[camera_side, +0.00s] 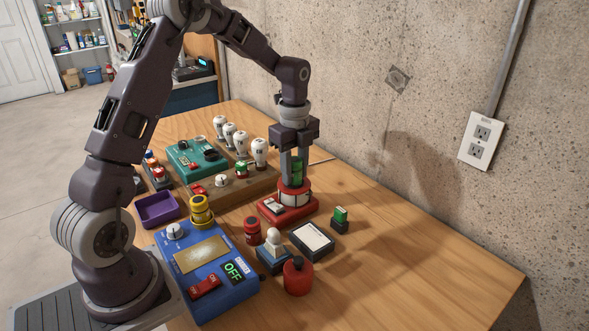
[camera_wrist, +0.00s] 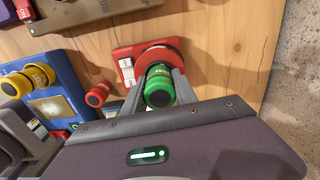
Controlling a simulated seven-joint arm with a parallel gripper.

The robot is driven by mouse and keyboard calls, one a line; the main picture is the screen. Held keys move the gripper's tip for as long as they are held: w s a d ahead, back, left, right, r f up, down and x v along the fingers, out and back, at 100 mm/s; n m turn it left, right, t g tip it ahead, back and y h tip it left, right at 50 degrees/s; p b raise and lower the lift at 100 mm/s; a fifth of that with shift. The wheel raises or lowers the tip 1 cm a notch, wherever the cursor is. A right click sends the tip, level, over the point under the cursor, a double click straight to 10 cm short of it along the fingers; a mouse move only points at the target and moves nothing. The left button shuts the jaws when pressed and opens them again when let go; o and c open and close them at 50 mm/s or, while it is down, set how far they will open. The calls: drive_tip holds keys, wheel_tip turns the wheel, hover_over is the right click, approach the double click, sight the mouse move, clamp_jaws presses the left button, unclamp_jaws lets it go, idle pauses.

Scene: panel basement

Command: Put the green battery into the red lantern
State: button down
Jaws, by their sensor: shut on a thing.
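The green battery (camera_side: 297,170) is upright between the fingers of my gripper (camera_side: 292,172), which is shut on it. It also shows in the wrist view (camera_wrist: 160,88), end-on between the two fingers (camera_wrist: 161,92). The red lantern (camera_side: 289,207) stands on the table directly under the gripper, with a red base and a pale round body; in the wrist view its red base (camera_wrist: 124,64) shows behind the battery. The battery is at the top of the lantern; I cannot tell whether its lower end is inside, as the fingers and rim hide it.
A blue panel box (camera_side: 208,275) reading OFF has a yellow cylinder (camera_side: 201,211) at its back. A red cylinder (camera_side: 252,232), a white-topped device (camera_side: 272,250), a framed card (camera_side: 312,241), a red round canister (camera_side: 298,277) and a green-topped block (camera_side: 340,218) stand nearby. The right table area is clear.

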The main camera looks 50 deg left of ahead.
drive_tip(key=shift+s+f, duration=0.1)
drive_tip(key=shift+f, duration=0.4)
drive_tip(key=shift+s+f, duration=0.1)
drive_tip(key=shift+f, duration=0.1)
drive_tip(key=shift+r, duration=0.15)
drive_tip(key=shift+w+r, duration=0.2)
drive_tip(key=shift+r, duration=0.5)
